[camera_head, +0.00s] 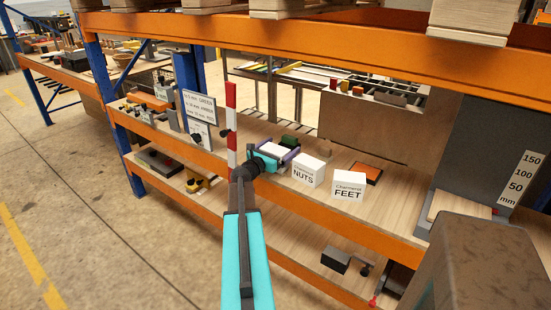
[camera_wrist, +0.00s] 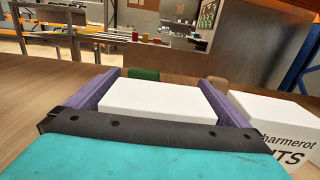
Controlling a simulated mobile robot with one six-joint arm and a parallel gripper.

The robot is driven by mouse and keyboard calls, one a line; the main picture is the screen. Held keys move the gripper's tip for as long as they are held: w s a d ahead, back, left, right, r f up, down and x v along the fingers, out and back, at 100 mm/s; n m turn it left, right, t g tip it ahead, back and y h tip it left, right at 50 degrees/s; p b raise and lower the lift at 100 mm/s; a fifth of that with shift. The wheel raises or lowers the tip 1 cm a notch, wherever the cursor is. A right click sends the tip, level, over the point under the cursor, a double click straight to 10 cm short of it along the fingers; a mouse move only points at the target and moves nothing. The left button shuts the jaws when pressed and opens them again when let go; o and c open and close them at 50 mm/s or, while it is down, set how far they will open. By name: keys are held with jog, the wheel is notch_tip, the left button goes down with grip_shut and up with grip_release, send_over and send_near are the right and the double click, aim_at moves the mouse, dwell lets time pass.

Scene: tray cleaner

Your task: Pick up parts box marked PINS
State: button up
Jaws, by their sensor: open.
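A small white box (camera_head: 272,149) stands on the wooden shelf, left of the boxes marked NUTS and FEET. No lettering on it shows, so I cannot read whether it says PINS. My gripper (camera_head: 277,153) is open, with its purple fingers on either side of this box. In the wrist view the white box (camera_wrist: 160,101) lies between the two fingers of my gripper (camera_wrist: 166,86). A narrow gap seems to show at the fingers; I cannot tell whether either touches. The box's lower part is hidden by the gripper body.
The NUTS box (camera_head: 308,171) is close at the right; the FEET box (camera_head: 348,187) is beyond it. A green object (camera_wrist: 145,74) and a tan object (camera_wrist: 218,83) stand behind the white box. A red-and-white post (camera_head: 231,125) rises left of my gripper. An orange beam (camera_head: 330,50) runs above.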

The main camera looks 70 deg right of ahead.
jog(key=c, duration=1.2)
jog(key=shift+o, duration=0.2)
jog(key=shift+r, duration=0.15)
notch_tip(320, 180, up, 18)
jog(key=b, duration=0.1)
dwell(0.5)
